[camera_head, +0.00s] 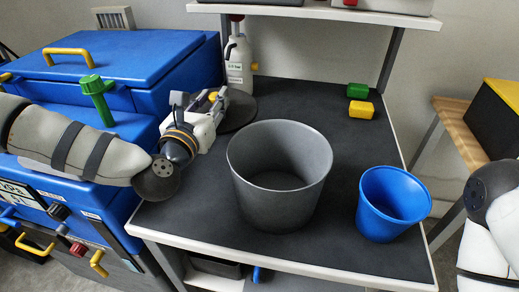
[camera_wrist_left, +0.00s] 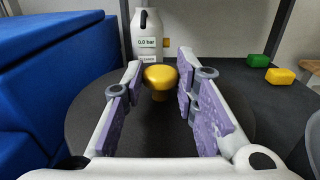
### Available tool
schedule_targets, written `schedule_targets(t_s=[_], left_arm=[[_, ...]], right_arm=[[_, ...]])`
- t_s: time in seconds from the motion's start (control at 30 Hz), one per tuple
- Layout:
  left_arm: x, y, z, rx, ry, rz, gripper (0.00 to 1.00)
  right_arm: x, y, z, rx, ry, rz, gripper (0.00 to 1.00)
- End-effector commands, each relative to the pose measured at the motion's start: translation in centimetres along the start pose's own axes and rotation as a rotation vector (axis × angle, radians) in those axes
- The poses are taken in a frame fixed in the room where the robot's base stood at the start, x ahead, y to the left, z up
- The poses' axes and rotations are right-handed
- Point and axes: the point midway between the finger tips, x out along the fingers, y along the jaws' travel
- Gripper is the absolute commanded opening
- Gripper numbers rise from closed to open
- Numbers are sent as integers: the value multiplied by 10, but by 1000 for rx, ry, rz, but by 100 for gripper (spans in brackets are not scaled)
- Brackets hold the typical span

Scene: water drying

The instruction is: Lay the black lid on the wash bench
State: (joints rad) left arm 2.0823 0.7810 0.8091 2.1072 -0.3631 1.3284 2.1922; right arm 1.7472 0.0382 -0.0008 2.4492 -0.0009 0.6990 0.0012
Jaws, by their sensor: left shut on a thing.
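The black lid (camera_head: 241,112) is a dark round disc with a yellow knob (camera_wrist_left: 159,76). It is over the back left of the dark wash bench (camera_head: 315,100), in front of the white bottle. My left gripper (camera_head: 207,104) is shut on the knob, its purple-padded fingers on either side of it in the left wrist view (camera_wrist_left: 158,92). The lid (camera_wrist_left: 150,135) spreads out flat below the fingers there. The gripper hides part of the lid in the head view. I cannot tell whether the lid touches the bench. My right gripper is out of view.
A large grey bucket (camera_head: 262,205) and a blue bucket (camera_head: 375,225) stand on the bench. The white bottle (camera_head: 238,65) stands at the back left. A green block (camera_head: 357,90) and a yellow block (camera_head: 361,110) lie at the back right. A blue machine (camera_head: 135,60) adjoins the left.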

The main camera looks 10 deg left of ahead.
Motion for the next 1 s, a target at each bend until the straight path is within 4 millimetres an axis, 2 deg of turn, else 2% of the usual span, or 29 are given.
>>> schedule_targets(t_s=[0.1, 0.2, 0.37, 0.5, 0.73, 1.0], left_arm=[[0, 0, -30, 3, 7, -2, 0], [-1, 0, -51, 2, 6, -2, 0], [-1, -1, -69, 1, 3, -1, 0], [0, 0, -95, 2, 3, -1, 0], [0, 0, -94, 1, -2, 0, 0], [0, 0, -104, 0, 2, 0, 0]], right_arm=[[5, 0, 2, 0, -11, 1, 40], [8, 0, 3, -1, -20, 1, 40], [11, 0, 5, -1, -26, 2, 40], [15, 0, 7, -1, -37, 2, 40], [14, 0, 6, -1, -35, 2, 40], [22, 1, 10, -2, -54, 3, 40]])
